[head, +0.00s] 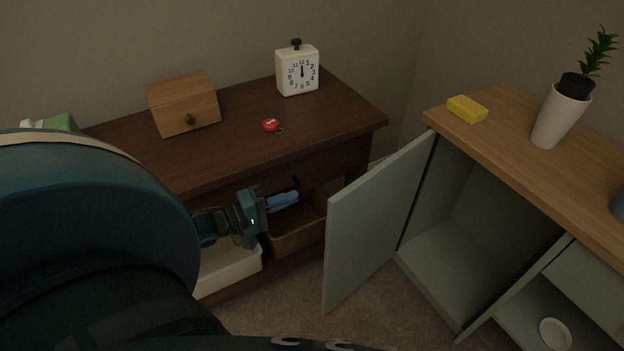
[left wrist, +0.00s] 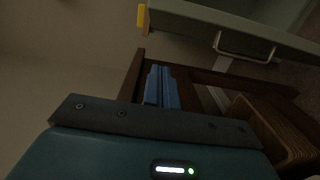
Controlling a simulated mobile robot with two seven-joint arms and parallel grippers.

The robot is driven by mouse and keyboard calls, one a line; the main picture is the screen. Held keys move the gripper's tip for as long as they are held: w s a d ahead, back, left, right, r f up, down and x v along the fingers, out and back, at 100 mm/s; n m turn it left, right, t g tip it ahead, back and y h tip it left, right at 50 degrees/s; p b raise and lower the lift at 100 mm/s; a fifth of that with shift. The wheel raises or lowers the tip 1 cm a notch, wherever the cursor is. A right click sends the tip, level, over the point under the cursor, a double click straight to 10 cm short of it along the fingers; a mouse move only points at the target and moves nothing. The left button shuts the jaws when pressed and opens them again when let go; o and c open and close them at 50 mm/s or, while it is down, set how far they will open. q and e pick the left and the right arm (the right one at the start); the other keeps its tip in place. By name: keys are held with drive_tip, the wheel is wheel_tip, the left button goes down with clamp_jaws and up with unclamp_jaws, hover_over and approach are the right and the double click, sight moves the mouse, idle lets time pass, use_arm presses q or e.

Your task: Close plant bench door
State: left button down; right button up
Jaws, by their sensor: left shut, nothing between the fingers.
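The plant bench (head: 492,92) stands at the right, with a wooden top and grey-green body. Its grey-green door (head: 375,228) stands wide open, swung out towards the dark console, and the compartment behind it is exposed. In the left wrist view a grey-green panel (left wrist: 190,18) with a metal bar handle (left wrist: 246,56) crosses the top; it looks like this door. My left gripper (head: 296,197) is shut and empty, its blue fingers together, left of the door and apart from it. The fingers also show in the left wrist view (left wrist: 159,72). My right gripper is not in view.
A dark wood console (head: 240,122) carries a wooden box (head: 172,98), a clock (head: 298,72) and a red item (head: 271,125). A basket (head: 298,238) sits below. The bench top holds a yellow sponge (head: 467,109) and a potted plant (head: 556,118). Carpet (head: 295,305) lies clear before the door.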

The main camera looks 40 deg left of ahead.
use_arm(q)
drive_tip(key=shift+w+d+r+b, duration=0.1)
drive_tip(key=shift+w+d+b, duration=0.15)
drive_tip(key=shift+w+d, duration=1.75)
drive_tip(key=shift+w+d+r+b, duration=0.1)
drive_tip(key=shift+w+d+b, duration=0.1)
drive_tip(key=shift+w+d, duration=1.7)
drive_tip(key=shift+w+a, duration=0.2)
drive_tip(key=shift+w, duration=0.05)
